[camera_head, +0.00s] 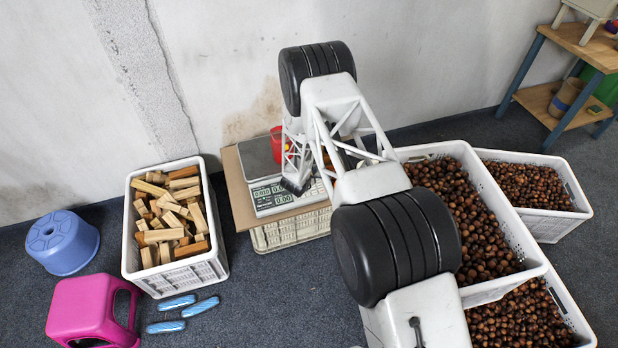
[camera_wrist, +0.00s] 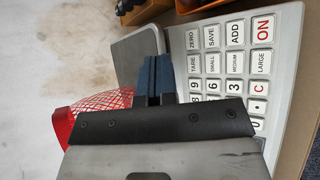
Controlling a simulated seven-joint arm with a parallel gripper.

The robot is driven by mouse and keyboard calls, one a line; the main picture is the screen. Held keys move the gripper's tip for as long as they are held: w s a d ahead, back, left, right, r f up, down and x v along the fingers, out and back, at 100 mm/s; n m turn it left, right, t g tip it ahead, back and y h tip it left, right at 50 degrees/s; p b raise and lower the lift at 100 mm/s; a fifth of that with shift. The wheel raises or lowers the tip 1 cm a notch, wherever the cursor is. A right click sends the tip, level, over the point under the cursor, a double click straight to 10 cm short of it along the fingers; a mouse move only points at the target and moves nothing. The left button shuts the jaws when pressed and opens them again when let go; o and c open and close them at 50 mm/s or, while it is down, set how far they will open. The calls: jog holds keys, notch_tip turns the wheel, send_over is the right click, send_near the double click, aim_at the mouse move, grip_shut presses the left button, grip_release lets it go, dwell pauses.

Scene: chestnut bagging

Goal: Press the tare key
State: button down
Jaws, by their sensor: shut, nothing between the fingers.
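The scale (camera_head: 265,197) stands on a board on an upturned crate by the wall, its lit display reading zeros. In the wrist view its keypad (camera_wrist: 222,72) fills the right side. The TARE key (camera_wrist: 194,64) is in the row nearest my fingers, beside SMALL and below ZERO. My gripper (camera_wrist: 154,62) is shut and empty, its dark blue fingertips just left of the TARE key in that view. I cannot tell the height between the tips and the keys. In the head view my gripper (camera_head: 297,185) is over the panel and hides part of the keys.
A red net bag (camera_wrist: 98,104) is beside the fingers, and its red part (camera_head: 277,143) shows by the scale's metal plate (camera_head: 257,158). Crates of chestnuts (camera_head: 455,150) stand right, a crate of wood blocks (camera_head: 215,225) left. Stools and blue packs lie on the floor.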

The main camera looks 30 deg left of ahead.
jog(key=shift+w+a+f, duration=0.2)
jog(key=shift+f, duration=0.55)
jog(key=shift+w+a+f, duration=0.15)
jog(key=shift+f, duration=0.55)
jog(key=shift+w+a+f, duration=0.2)
jog(key=shift+f, duration=0.55)
jog(key=shift+w+a+f, duration=0.15)
jog(key=shift+f, duration=0.55)
dwell(1.4)
jog(key=shift+r, duration=0.15)
jog(key=shift+d+r, duration=0.2)
jog(key=shift+r, duration=0.35)
jog(key=shift+s+r, duration=0.1)
jog(key=shift+s, duration=0.1)
dwell(0.4)
jog(key=shift+s+d+r, duration=0.2)
jog(key=shift+r, duration=0.55)
jog(key=shift+s+d+r, duration=0.15)
jog(key=shift+r, duration=0.65)
jog(key=shift+s+d+r, duration=0.2)
jog(key=shift+r, duration=0.55)
